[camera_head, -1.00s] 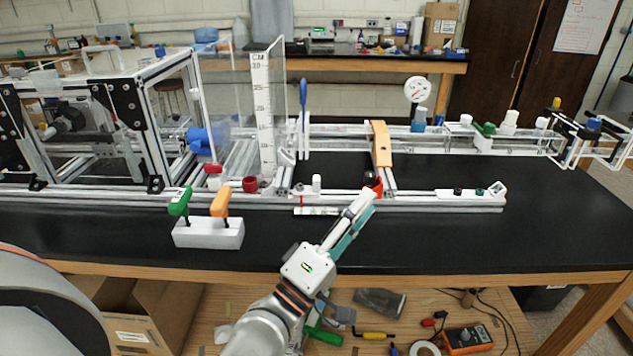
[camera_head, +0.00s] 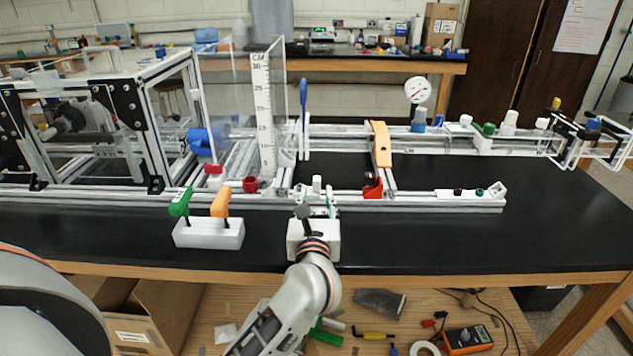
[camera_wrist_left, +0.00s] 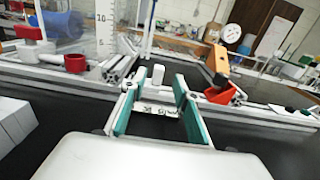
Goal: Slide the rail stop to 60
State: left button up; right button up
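A small white block with an upright post (camera_head: 317,183), which looks like the rail stop, sits on the front rail (camera_head: 430,204). It also shows in the left wrist view (camera_wrist_left: 157,76). My left gripper (camera_head: 317,203) is in front of it, fingers pointing at the rail. In the left wrist view, its teal-padded fingers (camera_wrist_left: 156,96) are apart, one on each side of the post. I cannot tell whether they touch the block. A white label plate (camera_wrist_left: 158,111) shows between the fingers; its print is too blurred to read. My right gripper is not in view.
A red block (camera_head: 373,189) and an orange bar (camera_head: 380,144) stand right of the post. A red cap (camera_head: 250,184) is to the left. A white holder (camera_head: 208,233) with green and orange-handled tools stands at the left front. The black tabletop at the right front is clear.

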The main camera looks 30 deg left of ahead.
aim_at(318, 181)
pick_arm(q)
jog(key=x, duration=0.6)
jog(key=shift+a, duration=0.1)
grip_shut()
jog(key=shift+w, duration=0.1)
